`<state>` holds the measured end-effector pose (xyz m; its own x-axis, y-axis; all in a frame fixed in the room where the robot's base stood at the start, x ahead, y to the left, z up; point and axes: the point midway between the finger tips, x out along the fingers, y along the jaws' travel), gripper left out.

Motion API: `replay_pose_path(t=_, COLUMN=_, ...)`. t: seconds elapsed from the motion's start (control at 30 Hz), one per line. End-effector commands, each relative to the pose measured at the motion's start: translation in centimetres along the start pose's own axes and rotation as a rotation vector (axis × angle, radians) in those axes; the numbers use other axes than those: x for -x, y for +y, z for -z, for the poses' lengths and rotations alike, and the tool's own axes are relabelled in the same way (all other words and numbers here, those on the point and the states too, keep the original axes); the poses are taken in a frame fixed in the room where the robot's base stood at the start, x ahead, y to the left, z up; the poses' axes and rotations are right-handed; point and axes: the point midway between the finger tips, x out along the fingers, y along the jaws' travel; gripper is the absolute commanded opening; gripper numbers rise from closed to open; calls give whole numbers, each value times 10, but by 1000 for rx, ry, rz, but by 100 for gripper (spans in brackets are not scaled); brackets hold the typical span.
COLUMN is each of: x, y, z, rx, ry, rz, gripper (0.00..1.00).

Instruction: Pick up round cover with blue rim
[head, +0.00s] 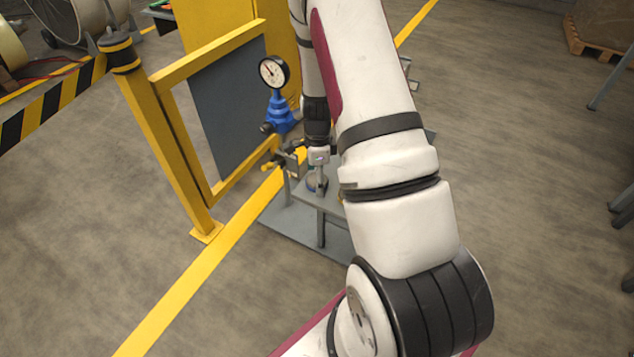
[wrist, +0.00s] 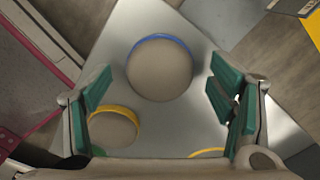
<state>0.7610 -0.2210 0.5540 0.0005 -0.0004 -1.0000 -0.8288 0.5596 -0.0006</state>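The round cover with the blue rim (wrist: 160,70) lies on a grey metal table top (wrist: 140,25) in the wrist view, grey-brown on its face with a blue edge along its far side. My gripper (wrist: 162,95) is open and empty, its green-padded fingers wide apart to the left and right of the cover in the picture; whether they touch it I cannot tell. In the head view my gripper (head: 317,185) is small, low over the table (head: 322,205), and my arm hides much of the table.
A round cover with a yellow rim (wrist: 113,127) lies near the left finger, and another yellow rim (wrist: 208,153) shows at the bottom. In the head view a blue valve with a gauge (head: 279,112) and a yellow-framed barrier (head: 165,130) stand left of my gripper.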

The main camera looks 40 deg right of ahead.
Motion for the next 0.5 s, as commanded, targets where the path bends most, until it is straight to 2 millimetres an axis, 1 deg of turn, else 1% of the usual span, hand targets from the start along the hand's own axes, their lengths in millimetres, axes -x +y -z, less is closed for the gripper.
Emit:
replay_pose_path(t=0.03, x=0, y=0, z=0, rx=0, ry=0, rz=0, gripper=63)
replay_pose_path(t=0.07, x=0, y=0, z=0, rx=0, ry=0, rz=0, gripper=57)
replay_pose_path(t=0.1, x=0, y=0, z=0, rx=0, ry=0, rz=0, gripper=48)
replay_pose_path(t=0.17, x=0, y=0, z=0, rx=0, ry=0, rz=0, gripper=34)
replay_pose_path(t=0.2, x=0, y=0, z=0, rx=0, ry=0, rz=0, gripper=25)
replay_pose_path(t=0.23, x=0, y=0, z=0, rx=0, ry=0, rz=0, gripper=21)
replay_pose_path(t=0.5, x=1, y=0, z=0, rx=0, ry=0, rz=0, gripper=21)
